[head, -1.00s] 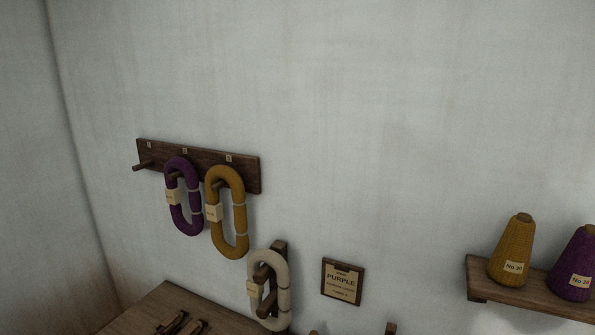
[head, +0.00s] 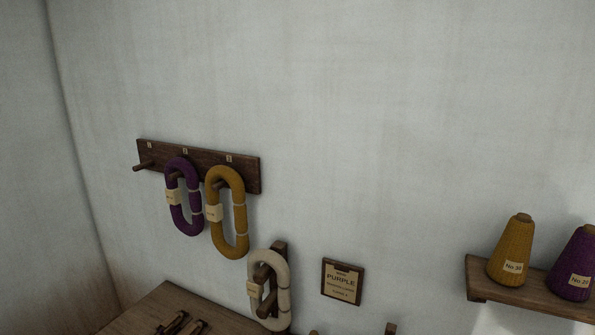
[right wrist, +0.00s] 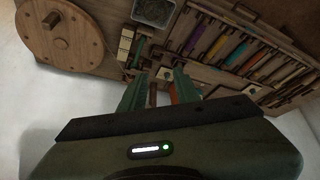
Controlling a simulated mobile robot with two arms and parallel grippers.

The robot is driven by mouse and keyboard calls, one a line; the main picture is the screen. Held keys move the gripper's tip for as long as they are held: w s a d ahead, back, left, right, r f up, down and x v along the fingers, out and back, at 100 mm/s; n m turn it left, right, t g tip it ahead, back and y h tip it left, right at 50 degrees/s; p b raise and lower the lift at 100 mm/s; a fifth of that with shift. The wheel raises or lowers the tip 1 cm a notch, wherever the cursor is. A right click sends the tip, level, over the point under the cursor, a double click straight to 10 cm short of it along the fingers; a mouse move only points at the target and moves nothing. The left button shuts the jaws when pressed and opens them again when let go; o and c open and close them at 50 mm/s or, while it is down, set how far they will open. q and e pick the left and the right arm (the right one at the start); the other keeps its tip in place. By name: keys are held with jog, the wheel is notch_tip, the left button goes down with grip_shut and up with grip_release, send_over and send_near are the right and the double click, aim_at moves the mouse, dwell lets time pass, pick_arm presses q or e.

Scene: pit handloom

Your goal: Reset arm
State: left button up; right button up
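My right gripper (right wrist: 158,92) shows in the right wrist view, its two green fingers apart with a gap between them. A dark reddish-brown bar shows in that gap; I cannot tell whether it is near the fingers or behind them. No finger is seen pressing on anything. Neither gripper and neither arm shows in the head view, so my left gripper is not seen.
The head view shows a peg rail (head: 199,161) with purple (head: 173,215) and mustard (head: 241,220) hanks, a cream hank (head: 283,292), a PURPLE sign (head: 342,282) and a cone shelf (head: 530,296). The wrist view shows a wooden wheel (right wrist: 88,42) and a rack (right wrist: 285,45).

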jog(key=s+a+f+n+g, duration=0.1)
jog(key=s+f+g, duration=0.15)
jog(key=s, duration=0.25)
notch_tip(320, 180, down, 38)
jog(key=s+b, duration=0.1)
jog(key=b, duration=1.2)
jog(key=s+d+f+g+b, duration=0.1)
jog(key=s+f+b, duration=0.3)
jog(key=s+f, duration=0.4)
jog(key=s+d+f+g+b, duration=0.1)
jog(key=s+f+b, duration=0.4)
jog(key=f, duration=1.2)
jog(key=s+d, duration=0.1)
jog(key=s, duration=0.3)
jog(key=shift+y, duration=0.3)
